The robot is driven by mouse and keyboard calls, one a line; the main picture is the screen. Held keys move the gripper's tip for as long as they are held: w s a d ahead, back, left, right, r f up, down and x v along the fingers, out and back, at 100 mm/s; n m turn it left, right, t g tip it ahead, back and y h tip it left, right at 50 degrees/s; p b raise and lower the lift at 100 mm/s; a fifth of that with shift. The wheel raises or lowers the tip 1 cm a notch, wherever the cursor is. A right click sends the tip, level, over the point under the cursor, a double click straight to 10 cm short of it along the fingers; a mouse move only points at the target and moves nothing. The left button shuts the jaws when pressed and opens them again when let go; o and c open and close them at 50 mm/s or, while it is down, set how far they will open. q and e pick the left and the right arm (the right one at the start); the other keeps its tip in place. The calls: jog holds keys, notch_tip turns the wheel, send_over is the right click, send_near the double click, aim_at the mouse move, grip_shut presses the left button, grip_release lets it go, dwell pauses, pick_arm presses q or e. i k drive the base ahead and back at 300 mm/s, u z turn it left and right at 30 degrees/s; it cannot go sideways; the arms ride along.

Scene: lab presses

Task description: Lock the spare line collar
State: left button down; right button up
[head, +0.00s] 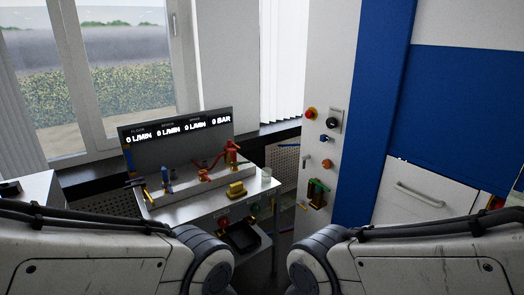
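The small labels above the readings are too small to read surely. A row of fittings is along the bench: a blue fitting (167,181), a low red fitting (204,174) and a taller red and yellow fitting (231,154). I cannot tell which one is the spare line collar or whether any is locked.
A yellow block (236,189) and a pale cup (266,175) sit on the bench. A white cabinet with buttons (331,121) and a green and yellow fitting (318,192) stands to the right. Windows are behind.

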aim_at(243, 162)
jog(key=z, duration=0.15)
jog(key=i, duration=2.65)
jog(key=u, duration=0.2)
